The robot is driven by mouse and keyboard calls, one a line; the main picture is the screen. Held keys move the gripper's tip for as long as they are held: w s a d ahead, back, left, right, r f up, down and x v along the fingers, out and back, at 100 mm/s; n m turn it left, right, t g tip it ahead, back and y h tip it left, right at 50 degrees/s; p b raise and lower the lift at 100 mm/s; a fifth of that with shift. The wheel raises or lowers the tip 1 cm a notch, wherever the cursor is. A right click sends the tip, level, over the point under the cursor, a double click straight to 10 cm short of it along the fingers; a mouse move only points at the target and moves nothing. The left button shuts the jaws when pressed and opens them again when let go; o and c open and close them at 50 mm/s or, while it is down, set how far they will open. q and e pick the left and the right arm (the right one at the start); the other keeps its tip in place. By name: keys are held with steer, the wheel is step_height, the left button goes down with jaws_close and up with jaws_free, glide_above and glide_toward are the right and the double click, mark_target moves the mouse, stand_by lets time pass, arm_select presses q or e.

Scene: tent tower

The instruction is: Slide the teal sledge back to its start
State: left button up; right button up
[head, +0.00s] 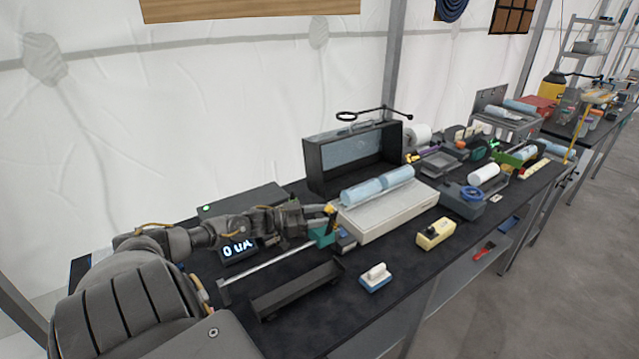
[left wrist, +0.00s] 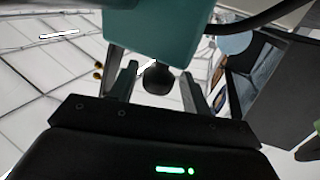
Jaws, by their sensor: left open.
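The teal sledge (head: 324,238) is at the right end of a pale rail (head: 268,264), by the white box. My left gripper (head: 328,212) is right at the sledge and partly covers it. In the left wrist view the teal sledge (left wrist: 155,35) fills the top middle, with a dark round knob (left wrist: 157,77) below it. My left gripper (left wrist: 158,90) is open, its fingers on either side of the knob with gaps showing. I cannot tell whether either finger touches it. My right gripper is not in view.
A display (head: 238,248) stands behind the rail. A dark empty tray (head: 296,290) lies in front of it. The white box (head: 385,217) with blue rolls is right of the sledge. A black open case (head: 325,163) stands behind. A blue-and-white block (head: 376,278) lies near the front edge.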

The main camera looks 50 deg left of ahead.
arm_select(q)
steer(key=shift+s+a+f, duration=0.1)
steer(key=shift+s+a, duration=0.05)
steer(key=shift+s, duration=0.25)
steer(key=b+v, duration=0.1)
steer(key=v, duration=0.9)
steer(key=shift+w, duration=0.1)
